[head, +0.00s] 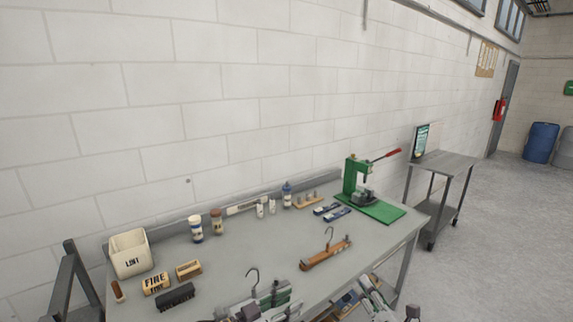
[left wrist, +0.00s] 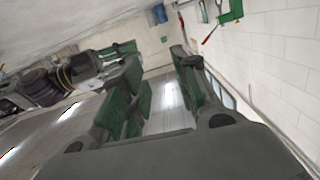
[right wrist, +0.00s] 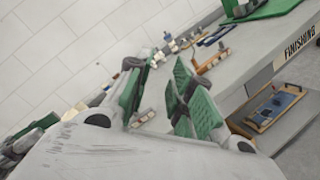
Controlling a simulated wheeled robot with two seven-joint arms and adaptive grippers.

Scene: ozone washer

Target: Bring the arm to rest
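My left gripper (head: 268,300) shows at the bottom edge of the head view, over the table's front part. In the left wrist view its green-padded fingers (left wrist: 160,78) stand apart with nothing between them. Neither gripper is seen holding anything. Most of both arms is outside the head view.
The grey table (head: 225,265) carries a white bin (head: 130,254), bottles (head: 217,222), brushes (head: 176,296), a wooden piece with a hook (head: 326,254) and a green press (head: 352,182). A side stand (head: 446,165) holds a screen (head: 421,140). The floor at right (head: 500,240) is clear.

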